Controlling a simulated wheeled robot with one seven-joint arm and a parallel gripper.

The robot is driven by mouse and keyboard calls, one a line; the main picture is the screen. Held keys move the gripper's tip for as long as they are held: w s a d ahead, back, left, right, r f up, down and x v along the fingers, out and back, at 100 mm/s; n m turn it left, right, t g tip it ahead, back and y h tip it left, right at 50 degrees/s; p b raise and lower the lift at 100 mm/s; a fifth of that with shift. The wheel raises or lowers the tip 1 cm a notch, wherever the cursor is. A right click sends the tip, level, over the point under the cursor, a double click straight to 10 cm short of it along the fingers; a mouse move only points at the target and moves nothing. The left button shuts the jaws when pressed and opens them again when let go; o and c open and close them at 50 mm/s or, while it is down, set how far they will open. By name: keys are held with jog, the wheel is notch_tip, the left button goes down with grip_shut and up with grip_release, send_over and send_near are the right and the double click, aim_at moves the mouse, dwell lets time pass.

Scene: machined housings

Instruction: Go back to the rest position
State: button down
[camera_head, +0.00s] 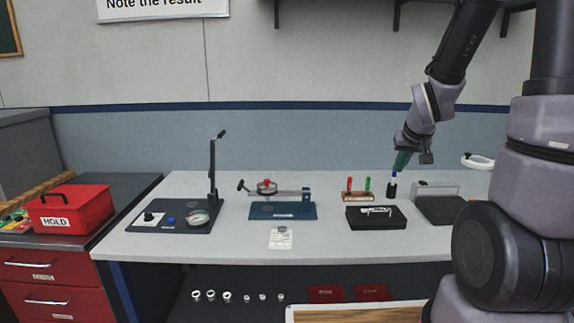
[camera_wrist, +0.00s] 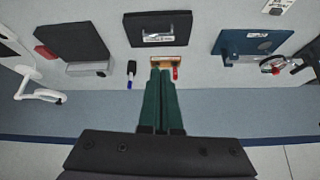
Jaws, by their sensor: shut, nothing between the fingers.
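My gripper (camera_head: 402,162) hangs above the back right of the grey workbench (camera_head: 190,185), its teal fingers pointing down. In the wrist view my gripper (camera_wrist: 161,72) has its two green fingers together with nothing between them. A black holder with a blue top (camera_head: 392,188) stands below the fingertips in the head view, and it shows beside them in the wrist view (camera_wrist: 130,75). A wooden stand (camera_head: 357,196) holds a red and a green upright piece. In the wrist view the fingers partly cover this stand (camera_wrist: 182,65).
A black case (camera_head: 376,217) lies in front of the stand. A blue-based fixture (camera_head: 282,211) and a dark gauge stand (camera_head: 174,224) are to the left. A dark plate (camera_head: 442,209) and a white ring-shaped part (camera_head: 479,161) are to the right. A red HOLD box (camera_head: 69,208) sits far left.

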jog(key=s+a+r+m+y, duration=0.1)
jog(key=s+a+r, duration=0.2)
jog(key=s+r, duration=0.6)
jog(key=s+a+r+m+y, duration=0.1)
jog(key=s+a+r, duration=0.2)
jog(key=s+r, duration=0.6)
jog(key=shift+s+a+r+m, duration=0.25)
jog(key=shift+a+r+m, duration=0.05)
jog(key=shift+a+r, duration=0.05)
